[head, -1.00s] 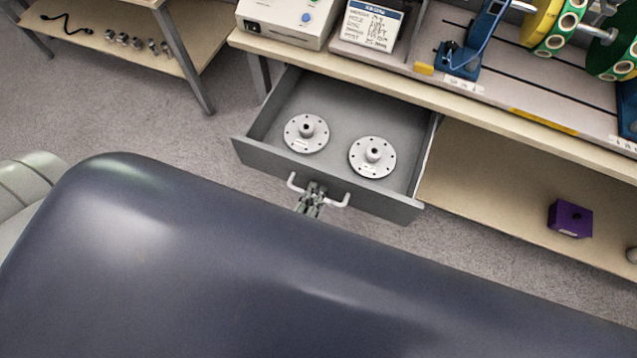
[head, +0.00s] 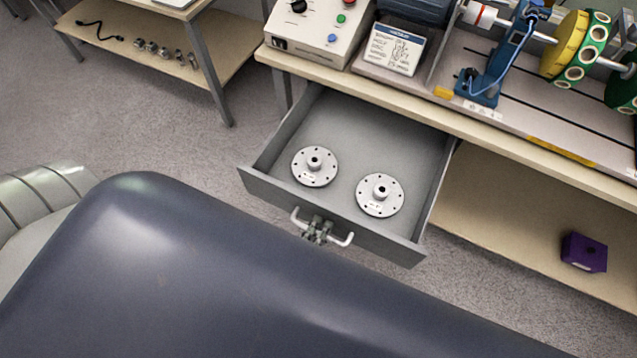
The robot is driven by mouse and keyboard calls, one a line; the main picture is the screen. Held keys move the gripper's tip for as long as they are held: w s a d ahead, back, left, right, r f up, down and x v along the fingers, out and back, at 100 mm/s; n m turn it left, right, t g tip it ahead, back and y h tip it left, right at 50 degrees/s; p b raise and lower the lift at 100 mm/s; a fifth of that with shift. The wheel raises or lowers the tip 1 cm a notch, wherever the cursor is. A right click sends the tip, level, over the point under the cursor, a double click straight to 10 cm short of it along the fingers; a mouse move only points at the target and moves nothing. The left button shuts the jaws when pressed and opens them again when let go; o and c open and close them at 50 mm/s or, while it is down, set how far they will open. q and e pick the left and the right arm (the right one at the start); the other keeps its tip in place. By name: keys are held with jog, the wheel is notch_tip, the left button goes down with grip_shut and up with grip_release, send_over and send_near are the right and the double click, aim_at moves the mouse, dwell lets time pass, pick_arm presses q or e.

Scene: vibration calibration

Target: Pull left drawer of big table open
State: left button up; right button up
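The grey left drawer (head: 262,185) of the big table (head: 420,97) stands well out from under the tabletop. Two round metal flanged discs lie in it, a left one (head: 314,166) and a right one (head: 380,195). A white bar handle (head: 340,240) is on the drawer's front. My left gripper (head: 318,230) is at the middle of this handle, with its fingers closed around the bar. The rest of that gripper is hidden behind my dark body. My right gripper is not in view.
A purple block (head: 584,252) sits on the table's lower shelf at right. A control box (head: 318,32), a label card (head: 394,49) and a rig with a yellow disc (head: 565,45) stand on top. A second shelf unit (head: 160,45) is at upper left, with carpet floor between.

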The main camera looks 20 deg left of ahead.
pick_arm(q)
jog(key=s+r, duration=0.2)
jog(key=s, duration=1)
jog(key=shift+a+r, duration=0.15)
jog(key=shift+w, duration=0.1)
